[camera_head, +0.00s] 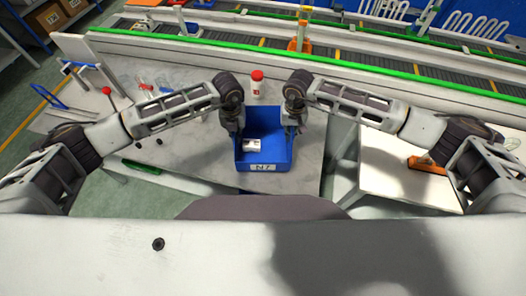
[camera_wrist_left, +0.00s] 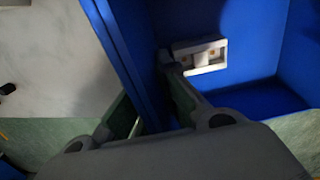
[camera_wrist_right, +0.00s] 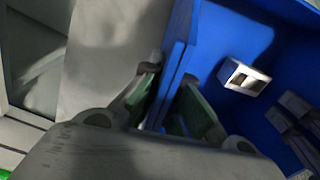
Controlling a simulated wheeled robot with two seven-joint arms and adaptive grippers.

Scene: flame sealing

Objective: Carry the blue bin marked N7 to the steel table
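The blue bin (camera_head: 285,158) has an N7 label (camera_head: 263,167) on its near face. It is upright, over the grey table (camera_head: 195,152) in front of me; I cannot tell whether its bottom touches the top. A white block with dark openings (camera_head: 263,145) lies inside it. My left gripper (camera_head: 238,132) is shut on the bin's left wall, one finger inside and one outside, as the left wrist view shows (camera_wrist_left: 148,98). My right gripper (camera_head: 291,130) is shut likewise on the right wall, seen in the right wrist view (camera_wrist_right: 170,92).
A white bottle with a red cap (camera_head: 257,86) stands behind the bin. A white table (camera_head: 385,178) with an orange-brown item (camera_head: 428,165) is at the right. A green-edged conveyor (camera_head: 340,66) runs along the back. Small items lie at the left of the grey table.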

